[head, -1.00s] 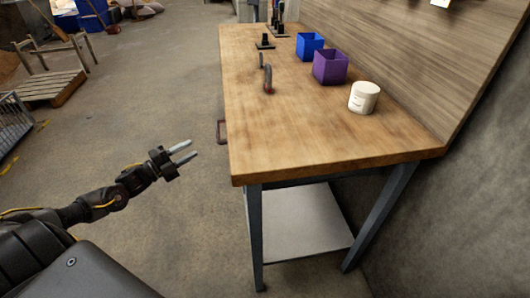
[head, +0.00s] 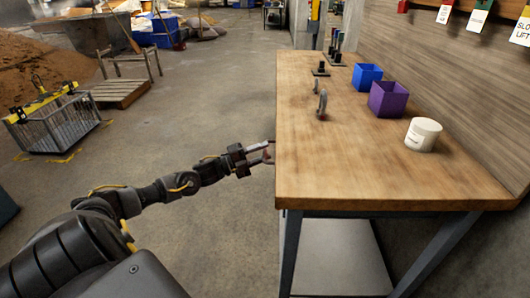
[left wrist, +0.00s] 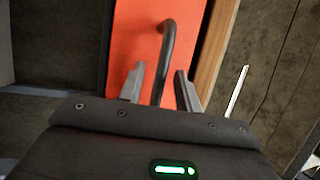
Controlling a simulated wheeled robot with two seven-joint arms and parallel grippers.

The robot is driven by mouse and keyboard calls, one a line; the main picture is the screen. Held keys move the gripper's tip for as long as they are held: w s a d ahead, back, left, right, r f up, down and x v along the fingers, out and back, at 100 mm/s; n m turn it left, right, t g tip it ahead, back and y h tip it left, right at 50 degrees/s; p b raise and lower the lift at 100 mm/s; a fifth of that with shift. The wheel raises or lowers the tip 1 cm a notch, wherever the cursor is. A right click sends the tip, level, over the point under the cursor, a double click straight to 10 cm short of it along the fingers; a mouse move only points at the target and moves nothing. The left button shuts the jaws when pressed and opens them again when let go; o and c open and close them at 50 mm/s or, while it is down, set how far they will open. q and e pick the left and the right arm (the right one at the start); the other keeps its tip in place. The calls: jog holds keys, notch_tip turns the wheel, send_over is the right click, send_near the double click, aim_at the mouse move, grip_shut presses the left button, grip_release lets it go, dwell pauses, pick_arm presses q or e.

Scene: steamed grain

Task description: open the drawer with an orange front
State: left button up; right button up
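The orange drawer front (left wrist: 140,35) shows in the left wrist view, with a dark curved bar handle (left wrist: 168,55) on it. In the head view the front is hidden below the edge of the workbench (head: 360,180). My left gripper (head: 269,153) is at the left side of the bench in the head view. In the left wrist view its two fingers (left wrist: 160,88) are apart, one on each side of the handle, with gaps visible. The drawer looks shut, though its edges are mostly out of view. My right gripper is not in view.
On the bench stand a white tub (head: 423,134), a purple box (head: 388,99), a blue box (head: 367,77) and grey handle-like items (head: 322,104). A metal cage (head: 60,125) and a wooden pallet (head: 120,92) are on the floor at left. The floor between is clear.

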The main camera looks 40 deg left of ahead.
pick_arm(q)
jog(key=shift+w+d+r, duration=0.15)
jog(key=shift+w+d, duration=0.2)
jog(key=shift+w, duration=0.2)
grip_shut()
